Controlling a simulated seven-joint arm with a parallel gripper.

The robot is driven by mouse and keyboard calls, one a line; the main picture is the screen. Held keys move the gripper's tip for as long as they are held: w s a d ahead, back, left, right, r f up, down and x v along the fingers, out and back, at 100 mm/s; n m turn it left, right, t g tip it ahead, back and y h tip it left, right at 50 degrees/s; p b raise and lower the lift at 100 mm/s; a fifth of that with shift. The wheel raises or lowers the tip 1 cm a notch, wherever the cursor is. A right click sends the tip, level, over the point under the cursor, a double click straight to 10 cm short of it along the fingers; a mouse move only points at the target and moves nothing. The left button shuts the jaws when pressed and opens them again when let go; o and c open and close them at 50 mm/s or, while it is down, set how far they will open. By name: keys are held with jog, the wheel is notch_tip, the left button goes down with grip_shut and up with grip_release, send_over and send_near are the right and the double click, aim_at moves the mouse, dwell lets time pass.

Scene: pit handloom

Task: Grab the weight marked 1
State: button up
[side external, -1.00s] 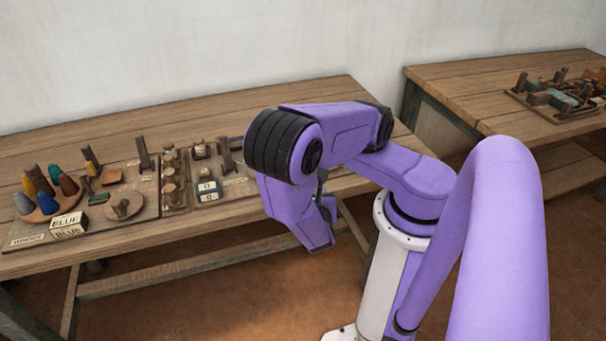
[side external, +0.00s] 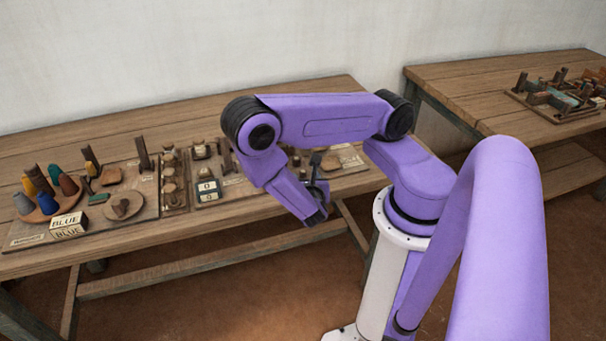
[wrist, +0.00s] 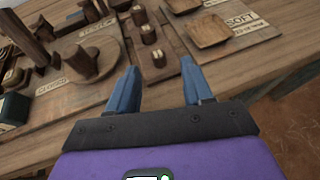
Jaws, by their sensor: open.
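In the wrist view, several short dark wooden cylinders with pale tops stand in a row on a narrow board: a far one (wrist: 139,15), a middle one (wrist: 148,34) and a near one (wrist: 158,58). They look like weights, but their marks are too small to read, so I cannot tell which is marked 1. My gripper (wrist: 160,87) is open, its two blue fingers apart with nothing between them. The row lies beyond the fingertips, with the near cylinder roughly in line with the gap. In the side view my arm hides part of this area.
Left of the row are a round wooden piece with upright blocks (wrist: 82,66) and a dark green box (wrist: 13,110). To the right are a shallow wooden tray (wrist: 208,31) and a SOFT sign (wrist: 240,22).

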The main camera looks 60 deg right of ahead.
aim_at(303, 172)
jog(key=shift+x, duration=2.25)
jog(key=shift+w+r, duration=0.1)
grip_shut()
